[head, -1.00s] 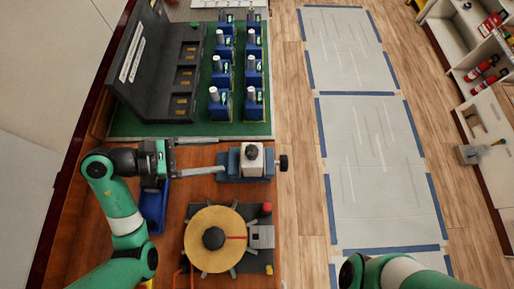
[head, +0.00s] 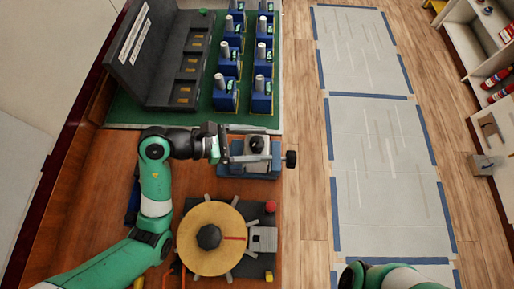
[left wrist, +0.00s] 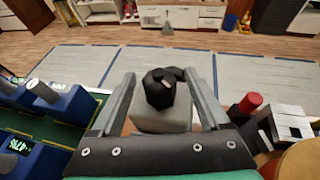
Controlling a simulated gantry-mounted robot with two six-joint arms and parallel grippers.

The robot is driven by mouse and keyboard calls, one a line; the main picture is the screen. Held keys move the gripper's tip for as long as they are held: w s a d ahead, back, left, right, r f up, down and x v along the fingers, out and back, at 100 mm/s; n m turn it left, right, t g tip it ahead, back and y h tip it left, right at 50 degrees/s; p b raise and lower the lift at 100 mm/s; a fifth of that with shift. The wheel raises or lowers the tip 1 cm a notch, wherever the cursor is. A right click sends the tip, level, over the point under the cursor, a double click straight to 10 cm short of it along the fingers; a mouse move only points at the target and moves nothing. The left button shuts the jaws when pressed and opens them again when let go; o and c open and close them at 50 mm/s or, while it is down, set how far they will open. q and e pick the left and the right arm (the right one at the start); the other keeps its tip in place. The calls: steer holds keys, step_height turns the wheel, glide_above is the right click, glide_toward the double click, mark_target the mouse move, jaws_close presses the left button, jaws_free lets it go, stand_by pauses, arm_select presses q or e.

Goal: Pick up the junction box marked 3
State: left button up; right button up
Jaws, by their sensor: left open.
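A pale grey box with a black knob (head: 256,143) on top sits on a blue vise-like fixture (head: 236,171) on the wooden bench. No mark 3 is legible on it, so I cannot confirm that it is the junction box. My left gripper (head: 270,146) is open at the box, one finger on each side. The left wrist view shows the box (left wrist: 160,121) and its knob between the two fingers of the left gripper (left wrist: 165,82), with gaps beside the knob. Whether the fingers touch the box is unclear. My right gripper is out of view; only its arm shows.
Blue breaker units (head: 262,94) stand in two rows on a green mat (head: 150,118) behind. A dark slotted panel (head: 165,60) is left of them. A round tan turntable (head: 211,252) with a red button (head: 271,207) lies in front. The floor to the right is open.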

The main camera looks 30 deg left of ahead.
arm_select(q)
jaws_close()
stand_by(0.3)
steer(key=shift+r, duration=0.1)
stand_by(1.0)
